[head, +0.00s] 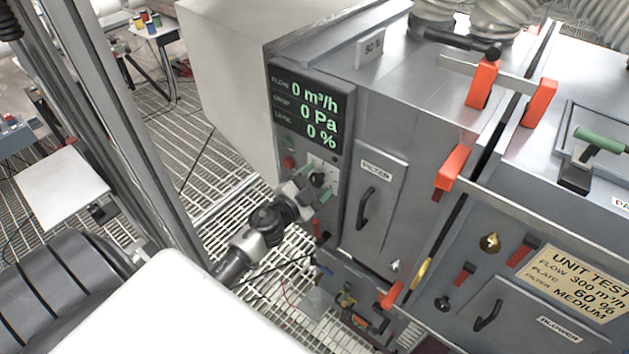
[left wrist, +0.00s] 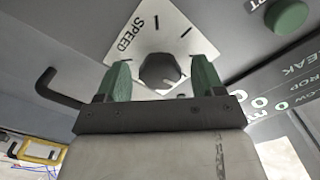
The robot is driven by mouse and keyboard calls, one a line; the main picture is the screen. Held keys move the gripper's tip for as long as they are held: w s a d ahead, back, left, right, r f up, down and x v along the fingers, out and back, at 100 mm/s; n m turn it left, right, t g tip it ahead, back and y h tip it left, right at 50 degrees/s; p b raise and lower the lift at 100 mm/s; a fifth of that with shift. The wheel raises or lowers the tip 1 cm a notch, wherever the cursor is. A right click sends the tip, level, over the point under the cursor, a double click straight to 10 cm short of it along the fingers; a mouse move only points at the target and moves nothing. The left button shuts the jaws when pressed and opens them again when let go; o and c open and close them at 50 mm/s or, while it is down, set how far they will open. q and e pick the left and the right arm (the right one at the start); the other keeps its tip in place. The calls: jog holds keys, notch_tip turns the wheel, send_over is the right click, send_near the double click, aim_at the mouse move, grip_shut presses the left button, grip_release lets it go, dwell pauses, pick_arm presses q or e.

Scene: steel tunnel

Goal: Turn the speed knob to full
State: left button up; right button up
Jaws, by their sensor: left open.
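The dark speed knob (left wrist: 160,70) sits on a white plate (left wrist: 150,33) marked SPEED, with dark tick marks. In the left wrist view my left gripper (left wrist: 162,76) is open, with one green finger on each side of the knob. I cannot tell whether the fingers touch it. In the head view the knob (head: 317,180) is on the grey panel under the display, with the left gripper (head: 314,184) at it. The display (head: 305,108) reads 0 m³/h, 0 Pa and 0 %. Which way the knob points is not clear. My right gripper is out of view.
A red button (head: 289,161) and a green button (head: 288,143) sit close to the knob. The filter door (head: 375,200) with a dark handle is to the right. A yellow sign (head: 577,283) reads 300 m³/h, 60 % and medium. Grated floor lies left of the unit.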

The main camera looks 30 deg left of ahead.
pick_arm(q)
jog(key=shift+c, duration=0.9)
jog(key=c, duration=0.5)
jog(key=shift+c, duration=1.2)
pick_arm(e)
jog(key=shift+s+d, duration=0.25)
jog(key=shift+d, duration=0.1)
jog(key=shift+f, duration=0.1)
